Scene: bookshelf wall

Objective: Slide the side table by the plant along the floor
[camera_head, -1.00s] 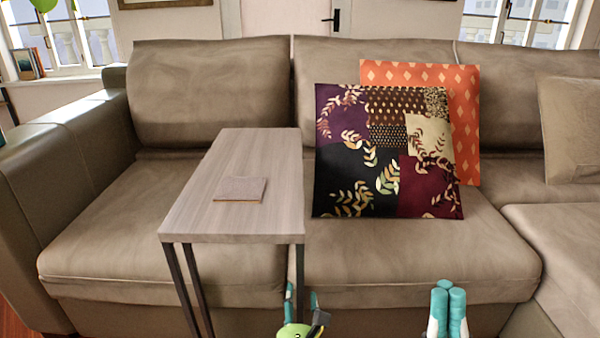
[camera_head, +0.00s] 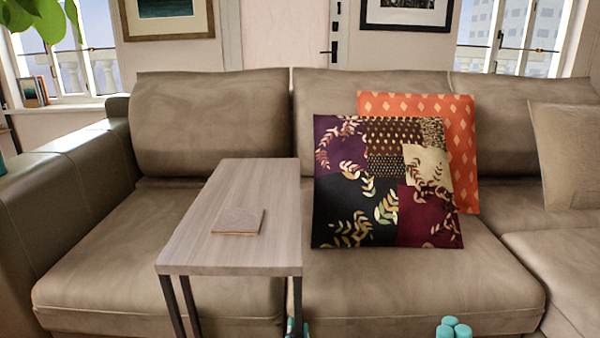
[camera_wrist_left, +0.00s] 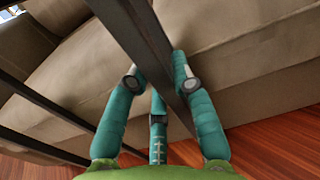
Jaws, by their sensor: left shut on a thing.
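The side table (camera_head: 195,245) has a grey-brown wooden top and thin dark metal legs. Its top reaches over the sofa seat. In the left wrist view, the teal fingers of my left gripper (camera_wrist_left: 155,85) are shut around a dark table leg (camera_wrist_left: 140,35). In the head view only small teal bits of that gripper (camera_head: 297,328) show at the bottom edge, by the table's right leg. My right gripper (camera_head: 454,328) is at the bottom edge, right of the table, with its teal fingertips close together and nothing between them. The table's feet are hidden.
A small square coaster (camera_head: 238,220) lies on the tabletop. The beige sofa (camera_head: 400,290) fills the view behind, with a patterned cushion (camera_head: 385,180) and an orange cushion (camera_head: 462,130). Green leaves (camera_head: 40,18) show at top left. Reddish wood floor (camera_wrist_left: 265,145) shows in the wrist view.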

